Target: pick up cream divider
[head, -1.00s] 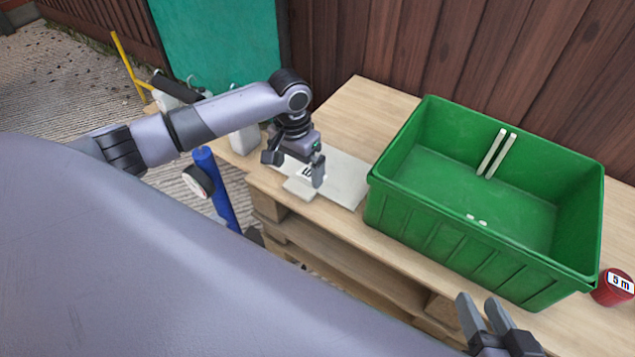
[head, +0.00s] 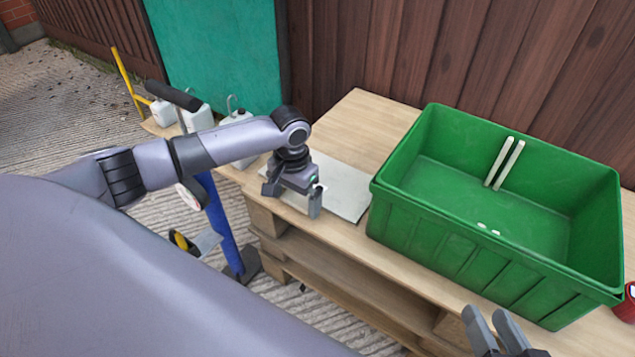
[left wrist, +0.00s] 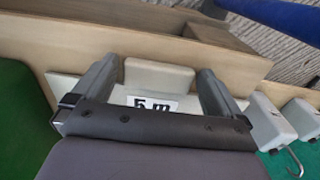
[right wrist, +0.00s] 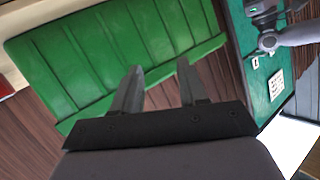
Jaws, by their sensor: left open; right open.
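The cream divider (head: 345,190) appears as a flat pale board on the wooden table, left of the green crate. In the left wrist view, a cream block (left wrist: 158,76) lies at its edge, with a "5 m" label (left wrist: 155,103) beside it. Whether block and board are one piece I cannot tell. My left gripper (head: 294,200) is open over the board's near edge, also seen in the left wrist view (left wrist: 156,74), with a finger on each side of the block. My arm hides the block in the head view. My right gripper (head: 490,326) is open and empty before the crate; its fingers show in the right wrist view (right wrist: 159,68).
The green crate (head: 395,215) has two pale upright strips (head: 505,163) on its far inner wall. White containers (head: 197,117) and a blue post (head: 220,225) are left. The wooden fence (head: 440,50) stands behind.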

